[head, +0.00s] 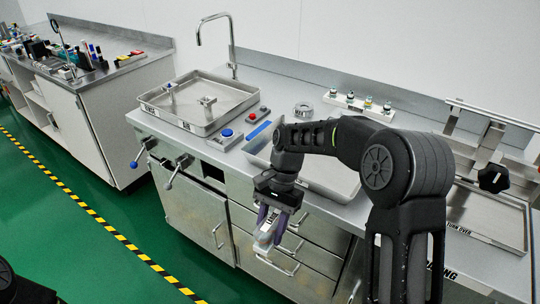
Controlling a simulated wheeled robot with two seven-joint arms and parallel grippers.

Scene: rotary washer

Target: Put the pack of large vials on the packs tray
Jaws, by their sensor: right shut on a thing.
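My right gripper (268,227) is shut on a small pale, partly clear pack (263,242) with a white label. It holds the pack in front of the drawer fronts, just outside the worktop's front edge. The fingers hide part of the pack, and its contents are too small to tell. A shallow metal tray (338,187) lies on the worktop behind my right arm, which hides much of it. I cannot read a label that marks it as the packs tray. My left gripper is not in view.
A deeper metal tray (205,127) holding small items stands at left. Blue and red buttons (227,134) sit beside it. A rack of small vials (357,105) stands at the back. A tray marked "TURN OVER" (500,237) lies at right. Drawer handles (277,265) protrude below.

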